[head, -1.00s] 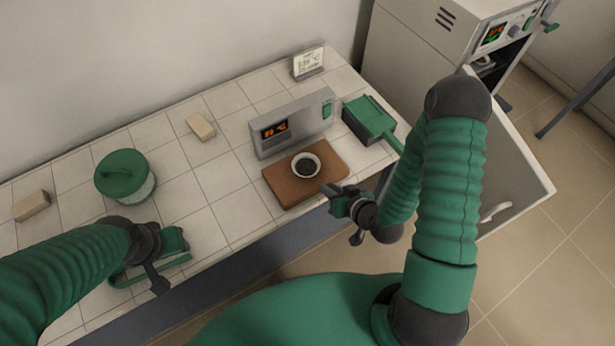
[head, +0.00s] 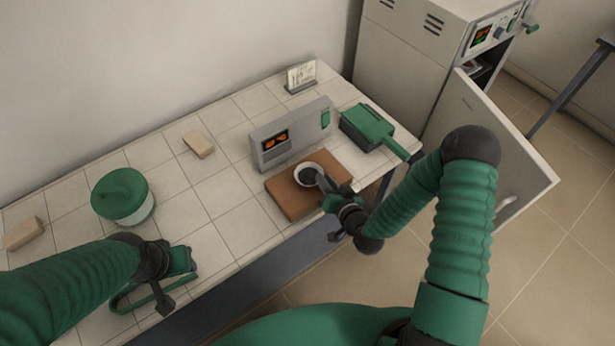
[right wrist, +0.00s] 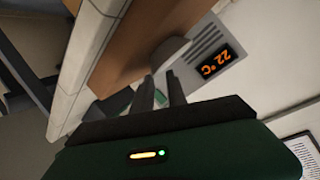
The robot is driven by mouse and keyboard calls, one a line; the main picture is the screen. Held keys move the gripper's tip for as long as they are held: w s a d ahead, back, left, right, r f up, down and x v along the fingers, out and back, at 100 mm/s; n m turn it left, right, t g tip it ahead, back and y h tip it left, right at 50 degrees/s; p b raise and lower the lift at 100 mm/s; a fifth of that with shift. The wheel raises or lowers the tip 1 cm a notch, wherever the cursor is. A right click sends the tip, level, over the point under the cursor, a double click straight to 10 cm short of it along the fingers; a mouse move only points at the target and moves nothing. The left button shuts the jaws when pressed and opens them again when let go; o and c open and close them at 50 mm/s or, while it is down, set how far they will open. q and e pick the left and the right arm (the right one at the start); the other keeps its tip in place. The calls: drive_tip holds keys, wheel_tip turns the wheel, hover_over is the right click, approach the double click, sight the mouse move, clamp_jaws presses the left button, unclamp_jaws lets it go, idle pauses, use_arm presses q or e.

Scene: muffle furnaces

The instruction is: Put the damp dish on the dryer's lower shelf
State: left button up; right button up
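The small white dish (head: 300,174) with dark contents sits on a brown board (head: 290,199) on the tiled bench. My right gripper (head: 322,184) reaches over the board, its fingertips at the dish's right side and hiding part of it. In the right wrist view its two fingers (right wrist: 162,92) are apart, pointing at the grey-looking dish (right wrist: 168,50); I cannot tell whether they touch it. The cabinet (head: 405,75), apparently the dryer, has its door (head: 500,150) standing open; its shelves are mostly hidden. My left gripper (head: 165,285) is low over the bench's left part, its fingers unclear.
A grey display box (head: 290,133) stands behind the board. A green box with a handle (head: 367,127) is right of it. A green-lidded pot (head: 122,195), two tan blocks (head: 199,144) and a small sign (head: 301,77) are on the bench. Bare tiles lie between the pot and board.

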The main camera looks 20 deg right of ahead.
sight(318, 168)
drive_tip(key=x, duration=0.4)
drive_tip(key=shift+w+d+p, duration=0.25)
drive_tip(key=shift+d+p, duration=0.05)
drive_tip(key=shift+w+d+f, duration=0.15)
drive_tip(key=shift+d+f, duration=0.05)
drive_tip(key=shift+d, duration=0.2)
drive_tip(key=c, duration=0.3)
drive_tip(key=shift+a+r, duration=0.15)
drive_tip(key=shift+a, duration=0.3)
clamp_jaws()
drive_tip(key=shift+d, duration=0.25)
